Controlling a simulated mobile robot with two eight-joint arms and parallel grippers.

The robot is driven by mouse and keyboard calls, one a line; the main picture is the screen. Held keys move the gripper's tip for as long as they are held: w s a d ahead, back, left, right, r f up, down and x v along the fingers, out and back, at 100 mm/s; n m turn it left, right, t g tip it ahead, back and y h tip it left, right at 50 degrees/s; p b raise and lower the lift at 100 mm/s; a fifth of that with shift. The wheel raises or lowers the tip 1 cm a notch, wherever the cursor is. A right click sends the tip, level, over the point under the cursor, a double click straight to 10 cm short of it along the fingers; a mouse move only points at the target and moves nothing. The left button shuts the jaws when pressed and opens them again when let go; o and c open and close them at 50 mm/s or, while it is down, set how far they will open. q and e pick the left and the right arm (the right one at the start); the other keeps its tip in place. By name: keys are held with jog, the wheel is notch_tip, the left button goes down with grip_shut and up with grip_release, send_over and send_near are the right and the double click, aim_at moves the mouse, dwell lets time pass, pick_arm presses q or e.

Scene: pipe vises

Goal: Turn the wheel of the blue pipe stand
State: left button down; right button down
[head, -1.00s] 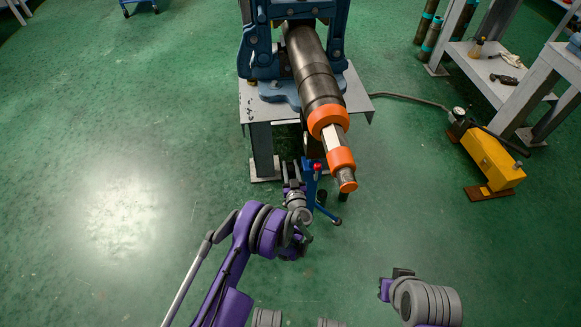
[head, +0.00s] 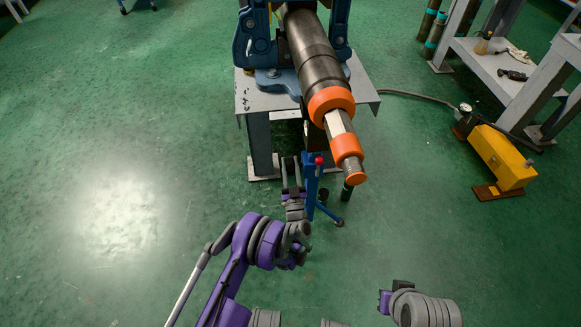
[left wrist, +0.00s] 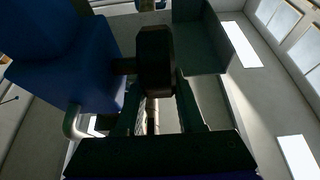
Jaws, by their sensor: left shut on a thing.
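The blue pipe stand (head: 311,185) stands on the floor beneath the orange-collared end of a big dark pipe (head: 311,60), with a red knob (head: 319,160) near its top. Its blue body (left wrist: 75,65) fills the left of the left wrist view. A dark wheel (left wrist: 155,55) sticks out from it on a short shaft. My left gripper (head: 291,163) is at the left side of the stand. In the left wrist view its fingers (left wrist: 160,100) flank the wheel, shut on it. My right gripper (head: 388,295) is low at the right, away from the stand; its jaw opening is unclear.
A blue vise (head: 258,42) on a grey metal table (head: 250,98) holds the pipe, which overhangs the stand. A yellow pump box (head: 503,155) with a hose (head: 420,98) lies on the floor at right. A grey shelf (head: 490,65) stands behind it. The left floor is clear.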

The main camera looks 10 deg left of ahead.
pick_arm(q)
jog(key=shift+s+f+t+y+b, duration=0.15)
jog(key=shift+t+y+b, duration=0.15)
jog(key=shift+t+b, duration=0.7)
jog(key=shift+d, duration=0.1)
jog(key=c, duration=0.5)
grip_release()
jog(key=p+v, duration=0.1)
jog(key=v, duration=0.9)
jog(key=shift+s+d+f, duration=0.1)
jog(key=shift+s+d, duration=0.05)
jog(key=shift+s, duration=0.25)
